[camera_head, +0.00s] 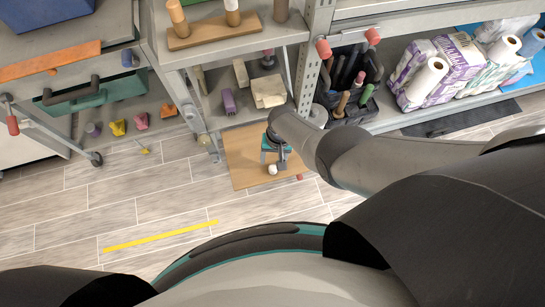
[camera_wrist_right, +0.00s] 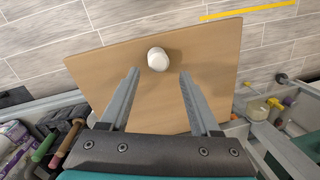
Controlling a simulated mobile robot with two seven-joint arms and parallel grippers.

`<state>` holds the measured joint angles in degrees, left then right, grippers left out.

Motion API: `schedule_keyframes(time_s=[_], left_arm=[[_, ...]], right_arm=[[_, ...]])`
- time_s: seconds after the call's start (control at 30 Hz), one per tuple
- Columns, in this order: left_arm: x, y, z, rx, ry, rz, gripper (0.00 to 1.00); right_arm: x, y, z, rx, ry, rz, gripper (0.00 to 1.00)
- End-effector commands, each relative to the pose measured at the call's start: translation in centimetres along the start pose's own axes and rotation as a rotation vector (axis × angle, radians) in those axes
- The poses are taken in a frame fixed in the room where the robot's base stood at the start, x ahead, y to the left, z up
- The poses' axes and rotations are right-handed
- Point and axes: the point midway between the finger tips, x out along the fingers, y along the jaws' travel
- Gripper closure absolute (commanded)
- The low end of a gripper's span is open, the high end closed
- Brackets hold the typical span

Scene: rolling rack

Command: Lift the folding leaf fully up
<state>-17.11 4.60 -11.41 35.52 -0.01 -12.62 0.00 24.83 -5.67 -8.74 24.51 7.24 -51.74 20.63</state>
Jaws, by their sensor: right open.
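The folding leaf (camera_head: 243,165) is a flat light-brown board at the front of the rolling rack, seen against the floor. It also fills the middle of the right wrist view (camera_wrist_right: 215,60). A white round knob (camera_head: 272,170) sits on its face, near the board's edge in the right wrist view (camera_wrist_right: 158,59). My right gripper (camera_head: 275,158) is over the leaf. In the right wrist view its two fingers (camera_wrist_right: 159,76) are spread apart, pointing toward the knob, with nothing held between them. I cannot tell whether they touch the leaf. My left gripper is not in view.
The rack's shelf (camera_head: 230,108) behind the leaf holds a purple block and wooden pieces. A black tool caddy (camera_head: 349,108) and paper rolls stand to the right. A drawer cabinet (camera_head: 60,55) is at the left. Open floor (camera_head: 120,195) with a yellow strip (camera_head: 160,236) lies nearer.

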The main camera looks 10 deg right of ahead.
Motion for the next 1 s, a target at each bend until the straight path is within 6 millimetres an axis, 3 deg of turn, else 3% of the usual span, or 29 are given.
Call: schedule_keyframes(time_s=[0.1,0.7,1.0], left_arm=[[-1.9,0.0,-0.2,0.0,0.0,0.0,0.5],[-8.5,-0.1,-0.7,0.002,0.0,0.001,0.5],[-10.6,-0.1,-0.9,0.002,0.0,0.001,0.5]], right_arm=[[-2.0,0.0,0.1,0.0,0.0,0.001,0.37],[-10.0,-0.1,0.0,0.0,0.003,-0.002,0.37],[-13.0,-0.1,-0.1,-0.001,0.004,-0.001,0.37]])
